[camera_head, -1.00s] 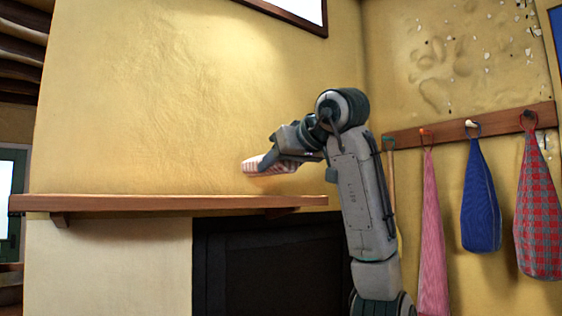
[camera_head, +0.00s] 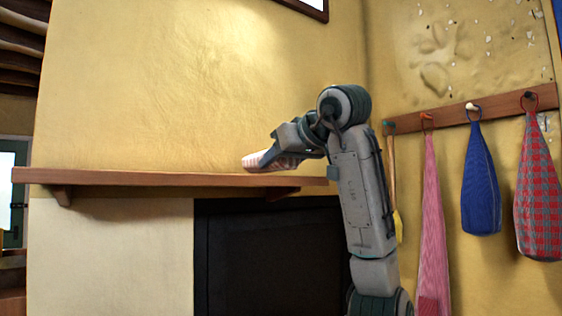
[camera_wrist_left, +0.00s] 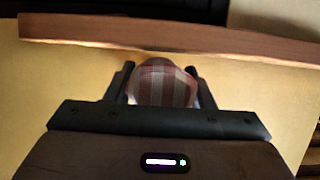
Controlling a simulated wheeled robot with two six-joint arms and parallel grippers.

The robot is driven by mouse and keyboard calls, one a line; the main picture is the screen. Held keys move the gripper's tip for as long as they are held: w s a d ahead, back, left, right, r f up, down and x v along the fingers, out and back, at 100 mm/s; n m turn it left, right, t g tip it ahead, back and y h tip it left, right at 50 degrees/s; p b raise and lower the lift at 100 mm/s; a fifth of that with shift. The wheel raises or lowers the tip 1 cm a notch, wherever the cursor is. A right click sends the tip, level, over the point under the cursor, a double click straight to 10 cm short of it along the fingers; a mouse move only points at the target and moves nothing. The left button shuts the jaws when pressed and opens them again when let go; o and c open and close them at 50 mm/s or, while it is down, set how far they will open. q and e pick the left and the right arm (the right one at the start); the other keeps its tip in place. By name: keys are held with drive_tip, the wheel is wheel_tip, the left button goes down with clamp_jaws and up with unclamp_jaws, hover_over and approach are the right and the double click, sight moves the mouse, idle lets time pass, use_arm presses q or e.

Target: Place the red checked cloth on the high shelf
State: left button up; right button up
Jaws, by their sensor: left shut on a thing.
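The red checked cloth (camera_head: 256,161) is a folded, pale red-and-white bundle at the right part of the high shelf (camera_head: 130,178). It shows between the fingers in the left wrist view (camera_wrist_left: 163,84). My left gripper (camera_head: 272,160) is shut on the cloth, just at the height of the shelf top. I cannot tell from the head view whether the cloth touches the board. In the left wrist view the shelf's edge (camera_wrist_left: 230,45) runs just beyond the cloth. My right gripper is not in view.
A dark recess (camera_head: 270,255) lies under the shelf. On the right wall a peg rail (camera_head: 450,113) carries a pink cloth (camera_head: 432,220), a blue cloth (camera_head: 480,185) and a red-grey checked cloth (camera_head: 538,195). The shelf top left of my gripper is clear.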

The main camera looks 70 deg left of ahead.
use_arm(q)
drive_tip(key=shift+f+b, duration=0.4)
drive_tip(key=shift+f, duration=0.05)
drive_tip(key=o, duration=1.1)
drive_tip(key=shift+o, duration=0.2)
drive_tip(key=shift+w+d+r, duration=0.1)
drive_tip(key=shift+d+r, duration=0.05)
drive_tip(key=shift+d, duration=0.1)
drive_tip(key=b+v, duration=0.1)
drive_tip(key=v, duration=0.9)
drive_tip(key=shift+d+b, duration=0.15)
drive_tip(key=shift+b, duration=0.15)
